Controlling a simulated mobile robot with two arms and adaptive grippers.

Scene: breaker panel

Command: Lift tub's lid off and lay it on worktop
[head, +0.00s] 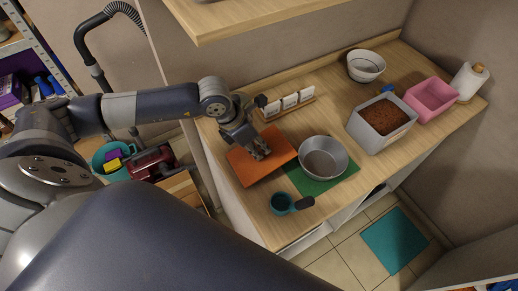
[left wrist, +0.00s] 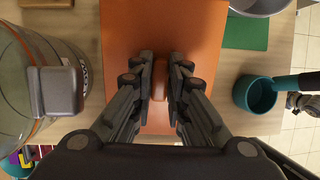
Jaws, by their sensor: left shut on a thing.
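The orange lid (head: 250,168) is a flat, roughly square plate with a small raised grip (left wrist: 160,78) in its middle. My left gripper (head: 258,153) is shut on that grip; the fingers stand on both sides of it in the left wrist view. The lid is over the front left of the wooden worktop (head: 240,205), beside the green mat. I cannot tell whether it rests on the worktop or hangs just above it. The grey tub (head: 383,138) stands open at the right, with brown granules (head: 382,116) inside.
A metal bowl (head: 323,160) sits on the green mat (head: 318,185) right of the lid. A teal scoop (head: 282,203) lies in front. A pink tub (head: 432,98), white bowl (head: 366,66) and paper roll (head: 468,81) are farther right. A shelf (head: 270,20) overhangs the back.

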